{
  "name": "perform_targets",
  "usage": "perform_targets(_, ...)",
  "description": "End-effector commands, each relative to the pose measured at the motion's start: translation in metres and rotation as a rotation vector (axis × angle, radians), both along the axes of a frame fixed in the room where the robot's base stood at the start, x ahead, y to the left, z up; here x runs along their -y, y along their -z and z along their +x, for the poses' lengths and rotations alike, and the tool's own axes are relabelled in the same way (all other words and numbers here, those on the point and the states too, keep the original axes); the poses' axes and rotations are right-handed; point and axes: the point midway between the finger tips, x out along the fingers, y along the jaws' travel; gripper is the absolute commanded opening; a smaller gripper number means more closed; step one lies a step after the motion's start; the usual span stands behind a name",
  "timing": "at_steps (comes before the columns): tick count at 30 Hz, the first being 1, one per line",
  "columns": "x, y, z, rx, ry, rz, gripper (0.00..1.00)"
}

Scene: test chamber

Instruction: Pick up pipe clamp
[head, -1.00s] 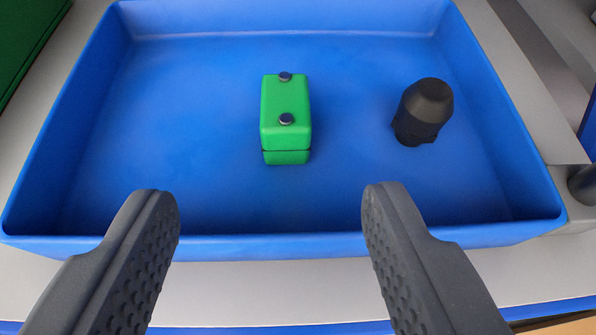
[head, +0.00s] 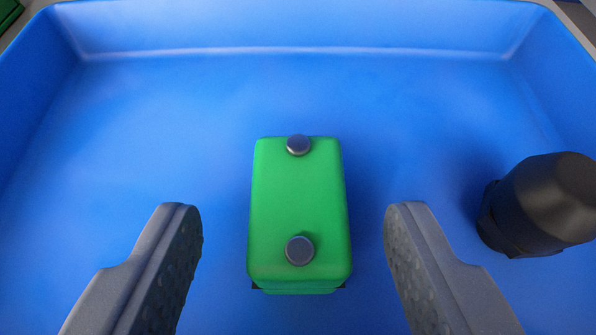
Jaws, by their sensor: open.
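The pipe clamp (head: 298,196) is a green block with two dark bolt heads on its top face. It lies in the blue tray (head: 290,30), near the middle of the head view, with its long side pointing away from me. My gripper (head: 295,215) is open, with one grey textured finger on each side of the clamp. A gap of blue tray floor shows between each finger and the clamp, so neither finger appears to touch it.
A black rounded fitting (head: 545,205) stands in the tray to the right of my right finger, close to it. The tray walls rise at the back, left and right. The tray floor behind and left of the clamp is clear.

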Motion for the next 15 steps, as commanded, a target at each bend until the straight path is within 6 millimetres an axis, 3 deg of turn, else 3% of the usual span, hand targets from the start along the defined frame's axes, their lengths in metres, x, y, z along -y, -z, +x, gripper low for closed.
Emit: perform_targets(15, 0.002, 0.019, 0.046, 0.001, 0.001, 0.0, 0.53)
